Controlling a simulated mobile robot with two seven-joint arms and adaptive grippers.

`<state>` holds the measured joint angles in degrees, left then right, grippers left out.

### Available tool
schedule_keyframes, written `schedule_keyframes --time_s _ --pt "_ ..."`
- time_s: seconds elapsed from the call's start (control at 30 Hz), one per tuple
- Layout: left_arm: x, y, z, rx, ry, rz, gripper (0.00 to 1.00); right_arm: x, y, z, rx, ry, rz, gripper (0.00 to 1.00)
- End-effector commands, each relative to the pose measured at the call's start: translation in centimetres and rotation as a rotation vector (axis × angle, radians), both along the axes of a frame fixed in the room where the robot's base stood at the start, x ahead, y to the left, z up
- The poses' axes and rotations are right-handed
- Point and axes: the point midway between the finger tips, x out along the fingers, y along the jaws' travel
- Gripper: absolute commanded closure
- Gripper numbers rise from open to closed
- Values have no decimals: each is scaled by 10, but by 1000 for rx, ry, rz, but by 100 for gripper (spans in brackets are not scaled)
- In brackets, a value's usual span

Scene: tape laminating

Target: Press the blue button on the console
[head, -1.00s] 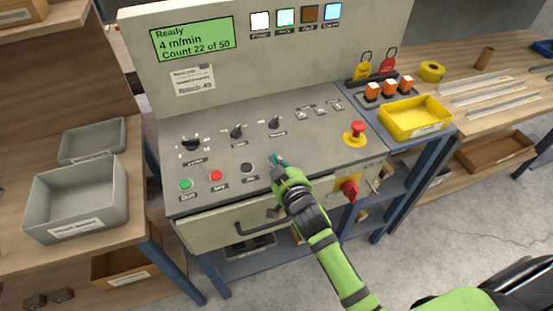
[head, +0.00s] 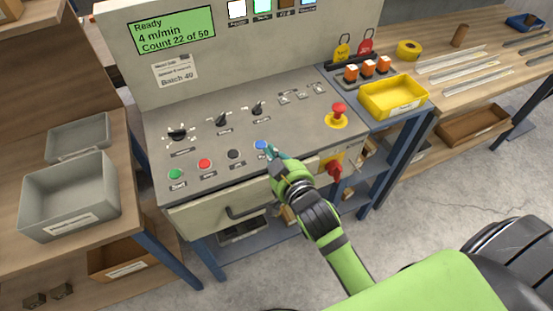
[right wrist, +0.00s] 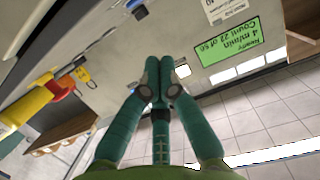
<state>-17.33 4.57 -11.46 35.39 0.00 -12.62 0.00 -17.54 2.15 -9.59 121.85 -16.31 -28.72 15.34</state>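The blue button (head: 260,145) is at the right end of the front button row on the grey console (head: 215,150), and it shows in the head view. My right gripper (head: 270,152) is just right of the blue button, its teal fingertips close to it. I cannot tell whether they touch. In the right wrist view its fingers (right wrist: 160,68) are together at the tips with nothing visible between them. The blue button cannot be made out in that view. My left gripper is not in view.
Green (head: 175,174), red (head: 205,163) and black (head: 233,154) buttons lie left of the blue one. A red emergency stop (head: 339,109) is to the right. A red rotary switch (head: 335,170) is on the front. A drawer handle (head: 245,211) sticks out below the buttons.

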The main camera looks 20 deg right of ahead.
Motion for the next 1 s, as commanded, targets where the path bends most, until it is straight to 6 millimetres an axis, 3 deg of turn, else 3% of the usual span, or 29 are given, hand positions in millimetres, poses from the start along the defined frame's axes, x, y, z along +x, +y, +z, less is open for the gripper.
schedule_keyframes --time_s 0.23,1.0 --pt "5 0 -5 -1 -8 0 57 -22 0 6 1 -1 1 100" --pt "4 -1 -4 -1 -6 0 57 -23 -1 7 0 -1 0 100"
